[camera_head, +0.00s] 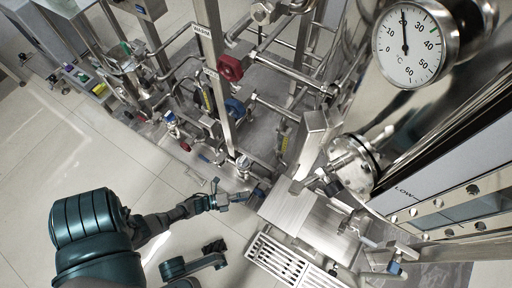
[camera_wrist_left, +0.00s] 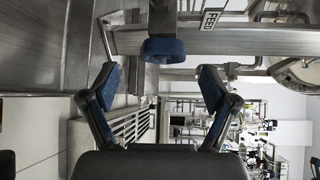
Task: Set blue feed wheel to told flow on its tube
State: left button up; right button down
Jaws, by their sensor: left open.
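The blue feed wheel (camera_wrist_left: 162,48) shows in the left wrist view on a steel pipe, beside a FEED label (camera_wrist_left: 210,19). It lies beyond and between the two fingertips of my left gripper (camera_wrist_left: 157,80), which is open and apart from it. In the head view my left gripper (camera_head: 232,198) reaches in at the lower middle, with a dark blue wheel (camera_head: 259,194) just ahead of its tips. A narrow tube with yellow marking (camera_head: 285,143) stands above that; its reading is too small to tell.
A red wheel (camera_head: 230,68) and another blue wheel (camera_head: 235,108) sit on the pipes behind. A drain grate (camera_head: 278,258) and a steel plate (camera_head: 318,222) lie right of my gripper. A round °C dial (camera_head: 408,45) is at the upper right. Open floor (camera_head: 95,150) lies left.

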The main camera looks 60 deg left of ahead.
pick_arm(q)
jog(key=v, duration=0.6)
dwell(0.3)
